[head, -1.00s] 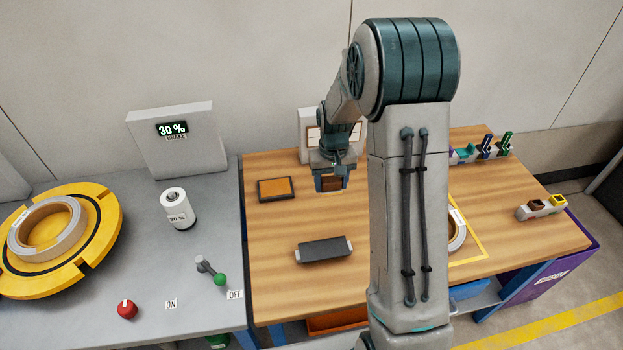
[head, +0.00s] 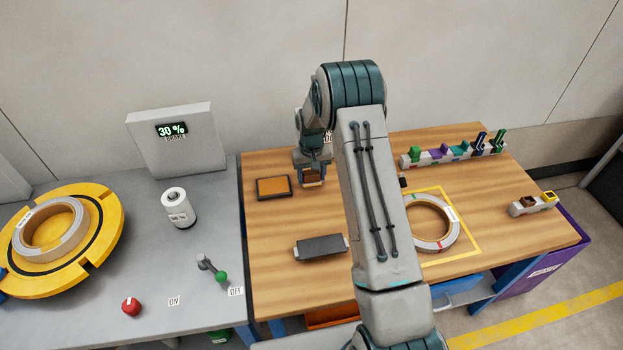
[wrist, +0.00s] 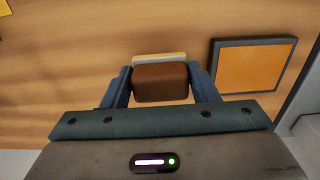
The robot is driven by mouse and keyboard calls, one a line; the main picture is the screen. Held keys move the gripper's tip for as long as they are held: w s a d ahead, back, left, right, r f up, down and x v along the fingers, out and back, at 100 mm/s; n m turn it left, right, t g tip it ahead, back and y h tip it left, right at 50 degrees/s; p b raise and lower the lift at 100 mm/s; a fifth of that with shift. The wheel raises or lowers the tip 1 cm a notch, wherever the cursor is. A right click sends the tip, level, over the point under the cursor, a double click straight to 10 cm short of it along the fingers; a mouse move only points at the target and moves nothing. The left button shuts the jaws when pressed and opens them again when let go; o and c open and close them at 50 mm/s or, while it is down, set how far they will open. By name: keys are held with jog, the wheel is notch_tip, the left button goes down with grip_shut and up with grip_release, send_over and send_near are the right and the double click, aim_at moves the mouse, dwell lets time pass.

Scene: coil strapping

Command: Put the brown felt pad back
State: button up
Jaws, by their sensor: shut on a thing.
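My gripper (head: 312,182) is shut on a brown block with a pale layer along its far side, which I take as the brown felt pad (wrist: 160,82). In the wrist view the two blue fingers press its left and right sides. In the head view my gripper is over the back left of the wooden table, just right of a dark-framed orange tray (head: 273,187). The tray also shows in the wrist view (wrist: 252,65), right of the pad and apart from it. I cannot tell whether the pad touches the table.
A small grey holder (head: 532,204) with brown and yellow tops stands at the table's right. A ring coil (head: 448,238) lies in a yellow square. A dark block (head: 320,247) lies nearer the front. A rack of coloured pieces (head: 430,159) stands at the back right.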

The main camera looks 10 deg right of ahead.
jog(key=shift+f, duration=1.2)
jog(key=shift+f, duration=0.15)
jog(key=o, duration=1)
jog(key=shift+c, duration=0.2)
